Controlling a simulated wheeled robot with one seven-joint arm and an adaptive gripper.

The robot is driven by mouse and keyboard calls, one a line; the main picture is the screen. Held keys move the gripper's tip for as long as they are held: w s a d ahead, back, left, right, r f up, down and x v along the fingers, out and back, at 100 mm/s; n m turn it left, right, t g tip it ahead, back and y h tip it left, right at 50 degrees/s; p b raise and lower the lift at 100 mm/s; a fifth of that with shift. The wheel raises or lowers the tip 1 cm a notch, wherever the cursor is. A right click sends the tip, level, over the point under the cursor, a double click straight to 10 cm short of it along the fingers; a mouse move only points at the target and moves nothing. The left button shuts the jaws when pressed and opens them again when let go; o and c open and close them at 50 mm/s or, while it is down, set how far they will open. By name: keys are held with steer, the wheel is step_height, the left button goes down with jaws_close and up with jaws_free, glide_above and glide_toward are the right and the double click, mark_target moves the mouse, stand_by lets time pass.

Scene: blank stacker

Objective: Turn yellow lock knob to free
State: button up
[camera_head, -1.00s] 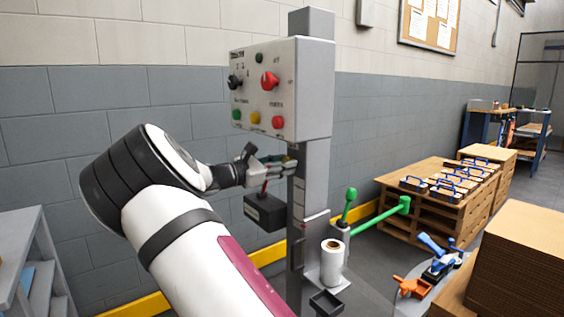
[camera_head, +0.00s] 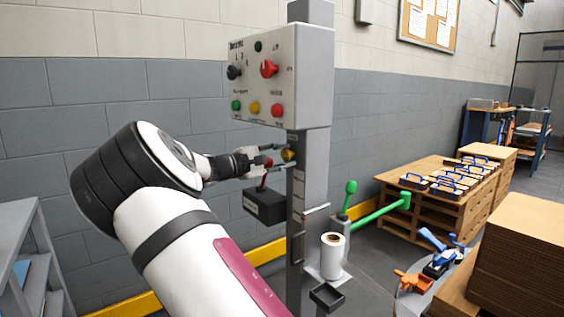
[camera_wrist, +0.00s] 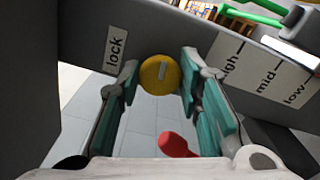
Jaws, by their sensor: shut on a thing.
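The yellow lock knob (camera_head: 288,155) sits on the grey post (camera_head: 312,185), below the button box. In the wrist view the round knob (camera_wrist: 150,82) carries a pale mark pointing roughly upward. A white label reading "lock" (camera_wrist: 115,48) is to its left; no "free" label can be read. My gripper (camera_head: 274,158) reaches the post from the left. In the wrist view its teal-padded fingers (camera_wrist: 160,90) stand on either side of the knob, shut on it. The exact pad contact is hard to see.
A black box (camera_head: 265,208) with a red handle (camera_wrist: 178,146) is just below my gripper. The control box (camera_head: 280,75) is above. A high-mid-low scale (camera_wrist: 265,75) lies right of the knob. A white roll (camera_head: 331,258) and green lever (camera_head: 380,212) stand lower right.

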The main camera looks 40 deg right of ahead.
steer(key=shift+f+m+b, duration=0.15)
steer(key=shift+m+b, duration=0.2)
steer(key=shift+m, duration=0.35)
steer(key=o, duration=1.2)
steer(key=shift+c, duration=0.2)
steer(key=a, duration=1.2)
steer(key=shift+s, duration=0.25)
